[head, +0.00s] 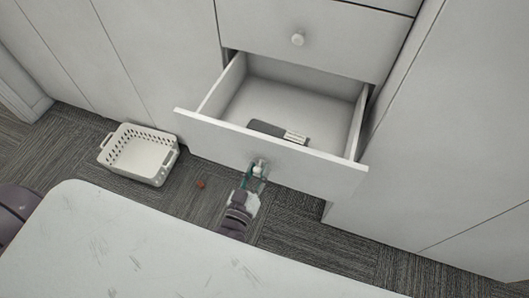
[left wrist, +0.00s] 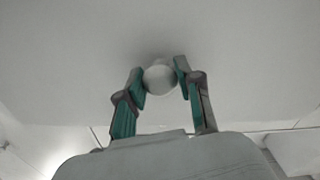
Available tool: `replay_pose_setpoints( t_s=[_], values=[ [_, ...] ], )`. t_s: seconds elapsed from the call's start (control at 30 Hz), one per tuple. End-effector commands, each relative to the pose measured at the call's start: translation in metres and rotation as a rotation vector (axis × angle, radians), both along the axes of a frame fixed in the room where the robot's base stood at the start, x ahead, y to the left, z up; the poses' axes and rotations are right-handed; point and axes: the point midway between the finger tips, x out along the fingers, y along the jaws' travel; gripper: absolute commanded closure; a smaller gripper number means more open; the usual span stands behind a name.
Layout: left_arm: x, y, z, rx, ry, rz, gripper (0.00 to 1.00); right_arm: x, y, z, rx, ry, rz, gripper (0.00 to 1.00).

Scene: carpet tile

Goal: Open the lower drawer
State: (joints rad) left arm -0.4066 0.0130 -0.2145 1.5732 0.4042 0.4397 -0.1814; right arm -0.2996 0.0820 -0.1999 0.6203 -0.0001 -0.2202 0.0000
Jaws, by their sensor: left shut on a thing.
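The lower drawer (head: 215,129) is white and stands pulled well out of the cabinet, so its inside shows. Its round white knob (left wrist: 160,79) is between the fingers of my left gripper (left wrist: 159,82). In the head view my left gripper (head: 258,172) is at the middle of the drawer front, shut on the knob. A dark and light flat item (head: 276,132) lies inside the drawer near the front. My right gripper is not in view.
The upper drawer (head: 340,40) with its round knob (head: 297,39) is closed above. A white basket (head: 141,153) stands on the carpet to the left. A small reddish object (head: 200,184) lies on the carpet. A pale marbled surface (head: 130,245) fills the foreground.

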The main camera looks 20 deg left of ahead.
Motion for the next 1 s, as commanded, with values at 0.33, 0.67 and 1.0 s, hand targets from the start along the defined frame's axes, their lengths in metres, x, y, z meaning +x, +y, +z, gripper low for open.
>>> replay_pose_setpoints(
  t_s=[0.33,0.67,1.0],
  values=[
    [-0.008,0.000,0.000,-0.001,-0.001,-0.001,1.00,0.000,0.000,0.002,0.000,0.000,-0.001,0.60],
    [-0.008,0.000,0.001,-0.001,-0.002,0.000,0.39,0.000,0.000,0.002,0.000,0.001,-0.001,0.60],
    [-0.025,0.001,0.000,0.000,0.001,-0.001,0.39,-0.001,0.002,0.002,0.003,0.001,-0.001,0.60]
  ],
)
